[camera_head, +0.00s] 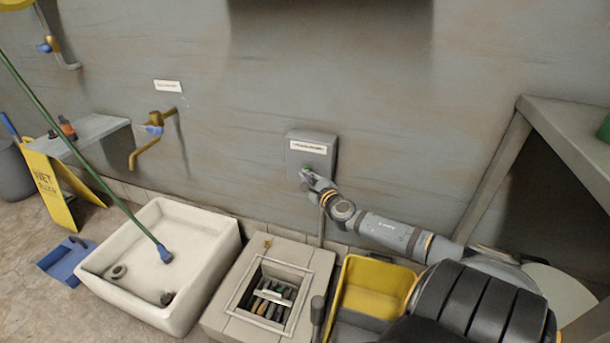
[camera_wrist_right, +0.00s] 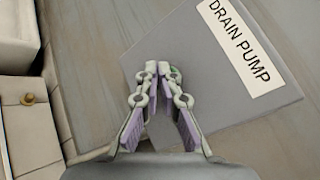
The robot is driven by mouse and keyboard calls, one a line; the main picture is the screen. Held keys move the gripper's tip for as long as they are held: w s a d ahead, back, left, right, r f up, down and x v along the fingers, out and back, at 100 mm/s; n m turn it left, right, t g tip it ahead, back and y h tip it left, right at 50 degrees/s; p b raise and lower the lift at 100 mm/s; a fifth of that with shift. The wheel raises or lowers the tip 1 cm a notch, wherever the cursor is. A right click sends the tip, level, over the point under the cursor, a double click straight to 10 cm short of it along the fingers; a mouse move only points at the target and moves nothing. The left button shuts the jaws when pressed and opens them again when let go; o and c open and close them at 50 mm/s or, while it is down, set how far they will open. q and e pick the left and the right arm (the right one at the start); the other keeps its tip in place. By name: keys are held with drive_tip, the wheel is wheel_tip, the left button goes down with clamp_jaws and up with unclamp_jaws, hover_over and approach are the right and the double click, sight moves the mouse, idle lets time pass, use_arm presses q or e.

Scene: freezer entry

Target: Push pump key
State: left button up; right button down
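The drain pump box (camera_head: 312,146) is a grey box on the wall with a white label, which reads "DRAIN PUMP" in the wrist view (camera_wrist_right: 240,45). A small green part (camera_wrist_right: 175,73), likely the pump key, shows on the box face, partly hidden behind one fingertip. My right gripper (camera_head: 306,174) is at the lower part of the box. In the wrist view its fingertips (camera_wrist_right: 157,69) are drawn together in front of the box face, beside the green part. Whether they touch it I cannot tell. My left gripper is not in view.
Below the box is a floor drain pit (camera_head: 270,296) with a metal frame. A white basin (camera_head: 150,225) with a green-handled tool stands left of it, and a yellow bucket (camera_head: 376,284) right of it. A grey table (camera_head: 560,115) stands at the right.

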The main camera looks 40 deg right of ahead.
drive_tip(key=shift+d, duration=0.3)
drive_tip(key=shift+s+a+f, duration=0.15)
drive_tip(key=shift+a+f, duration=0.05)
drive_tip(key=shift+f, duration=0.1)
drive_tip(key=shift+a, duration=0.1)
drive_tip(key=shift+s+a+p, duration=0.45)
drive_tip(key=shift+a+p, duration=0.05)
drive_tip(key=shift+a, duration=0.4)
drive_tip(key=shift+s+a+p, duration=0.45)
drive_tip(key=shift+a+p, duration=0.1)
drive_tip(key=shift+a, duration=0.3)
drive_tip(key=shift+s+a+p, duration=0.45)
drive_tip(key=shift+a+p, duration=0.05)
drive_tip(key=shift+a, duration=0.4)
